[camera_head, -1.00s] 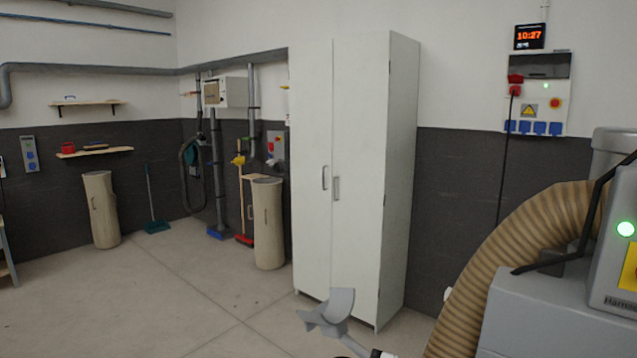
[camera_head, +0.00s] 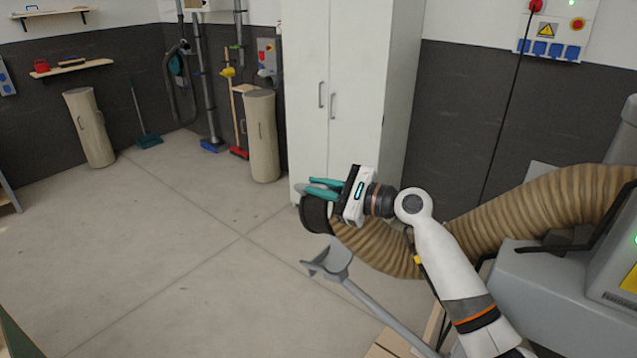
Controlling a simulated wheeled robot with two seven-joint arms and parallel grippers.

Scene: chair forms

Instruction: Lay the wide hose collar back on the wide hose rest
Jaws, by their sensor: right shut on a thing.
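The wide hose collar (camera_head: 314,215) is a dark ring at the end of the thick tan ribbed hose (camera_head: 374,249). My right gripper (camera_head: 318,189), with teal fingers, is shut on the collar and holds it up in front of the white cabinet. The wide hose rest (camera_head: 329,262) is a grey curved cradle on a slanting grey post, just below the collar in the picture. The cradle is empty, and a gap shows between it and the collar. My left gripper is not in view.
The tan hose runs right to a grey machine (camera_head: 563,285), passing behind my right arm. A tall white cabinet (camera_head: 345,100) stands behind the gripper. The floor (camera_head: 190,270) to the left is clear. Two beige cylinders (camera_head: 260,140) stand farther back.

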